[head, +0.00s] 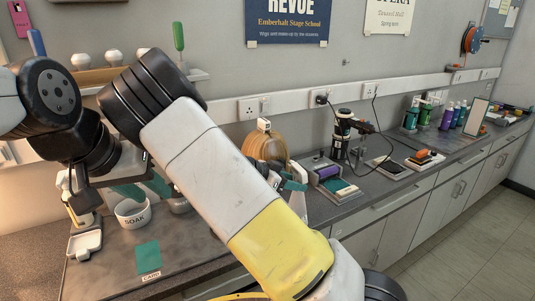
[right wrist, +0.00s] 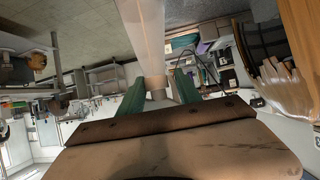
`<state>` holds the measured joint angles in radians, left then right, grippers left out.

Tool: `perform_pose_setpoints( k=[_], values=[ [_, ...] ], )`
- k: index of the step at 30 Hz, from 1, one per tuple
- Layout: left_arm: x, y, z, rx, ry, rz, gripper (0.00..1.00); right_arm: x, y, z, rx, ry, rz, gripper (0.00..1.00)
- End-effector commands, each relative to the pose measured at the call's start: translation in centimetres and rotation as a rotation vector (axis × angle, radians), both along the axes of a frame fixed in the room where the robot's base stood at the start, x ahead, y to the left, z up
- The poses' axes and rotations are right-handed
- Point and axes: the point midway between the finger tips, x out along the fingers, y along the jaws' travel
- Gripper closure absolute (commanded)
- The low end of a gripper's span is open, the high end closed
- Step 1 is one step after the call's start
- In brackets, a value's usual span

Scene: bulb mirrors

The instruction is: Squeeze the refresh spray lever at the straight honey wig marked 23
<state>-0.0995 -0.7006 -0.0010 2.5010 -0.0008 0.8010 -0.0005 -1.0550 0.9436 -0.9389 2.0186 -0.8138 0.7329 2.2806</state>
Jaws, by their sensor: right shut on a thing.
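The straight honey wig (head: 265,147) stands on the counter in the middle of the head view, its lower part hidden by my right arm. In the right wrist view the wig (right wrist: 283,82) is at the right edge, with a number tag (right wrist: 317,143) cut off by the frame. My right gripper (right wrist: 158,90) has its green fingers shut on a pale, post-like part (right wrist: 150,40), which seems to be the refresh spray lever. The right gripper (head: 293,185) is just right of the wig in the head view. My left gripper (head: 144,188) seems open, above a white bowl.
The white SOAK bowl (head: 133,214) and a green card (head: 148,257) are on the left counter. A tray with a purple roll (head: 328,173), a black stand (head: 342,132) and several bottles (head: 447,115) stand to the right. My right arm crosses the middle.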

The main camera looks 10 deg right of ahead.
Motion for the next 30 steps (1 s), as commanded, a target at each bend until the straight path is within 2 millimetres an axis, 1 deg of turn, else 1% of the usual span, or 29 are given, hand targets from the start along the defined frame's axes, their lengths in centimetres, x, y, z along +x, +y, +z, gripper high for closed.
perform_pose_setpoints(
  k=[11,30],
  values=[
    [0.10,-0.10,0.11,-0.002,-0.003,-0.001,0.64,0.04,0.18,-0.05,0.000,0.000,0.004,0.54],
    [0.10,-0.21,0.22,-0.002,-0.006,-0.003,0.64,0.89,0.38,-0.10,-0.004,0.002,0.003,0.54]
  ],
)
